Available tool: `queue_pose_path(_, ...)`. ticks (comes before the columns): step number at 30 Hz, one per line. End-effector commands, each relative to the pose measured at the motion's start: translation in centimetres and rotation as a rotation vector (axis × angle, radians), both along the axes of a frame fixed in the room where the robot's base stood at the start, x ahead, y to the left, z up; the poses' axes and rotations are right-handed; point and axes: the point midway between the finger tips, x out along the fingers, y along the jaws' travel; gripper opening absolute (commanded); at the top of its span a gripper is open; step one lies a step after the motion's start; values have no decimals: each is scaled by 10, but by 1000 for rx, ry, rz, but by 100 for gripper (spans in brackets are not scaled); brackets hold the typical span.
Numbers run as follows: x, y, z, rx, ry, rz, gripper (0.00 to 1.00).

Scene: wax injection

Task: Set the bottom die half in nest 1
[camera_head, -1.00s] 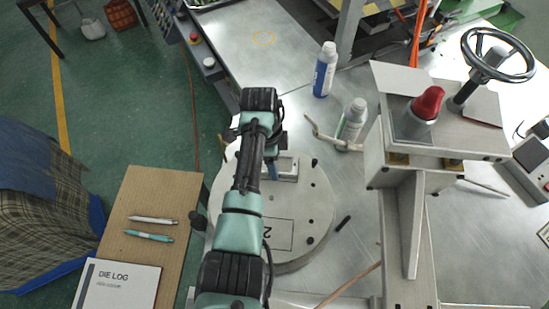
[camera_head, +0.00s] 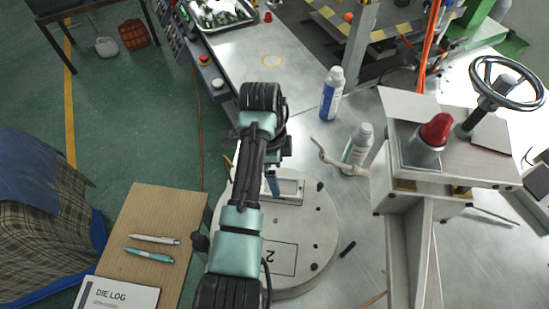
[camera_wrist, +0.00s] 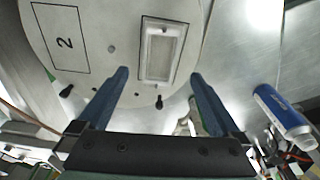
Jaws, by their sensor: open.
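A pale rectangular die half (camera_wrist: 163,50) with a long shallow recess lies on the round turntable plate (camera_wrist: 105,30), opposite the outlined rectangle marked 2 (camera_wrist: 62,40). In the head view it also shows (camera_head: 291,190), partly hidden by my arm. I cannot tell whether it sits fully down in its nest, and no number 1 is visible. My gripper (camera_wrist: 159,76) is open and empty, its two blue fingers spread apart. In the wrist view the fingertips appear at either side of the die half's near end, with no contact visible.
A blue-and-white bottle (camera_head: 331,93) and a white-green bottle (camera_head: 357,146) stand behind the plate. The press column with a red knob (camera_head: 436,130) and handwheel (camera_head: 507,82) stands at right. A board with pens and the DIE LOG (camera_head: 120,294) is at left.

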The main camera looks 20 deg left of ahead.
Motion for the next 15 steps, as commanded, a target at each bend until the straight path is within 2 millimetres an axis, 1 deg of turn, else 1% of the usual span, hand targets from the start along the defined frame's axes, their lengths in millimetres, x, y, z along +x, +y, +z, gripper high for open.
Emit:
queue_pose_path(1,1,2,10,1,-5,1,100)
queue_pose_path(3,0,3,24,1,-4,-1,100)
queue_pose_path(7,0,5,43,0,-2,-1,100)
queue_pose_path(10,-1,6,52,-1,0,0,100)
queue_pose_path(15,-1,6,57,-1,0,0,100)
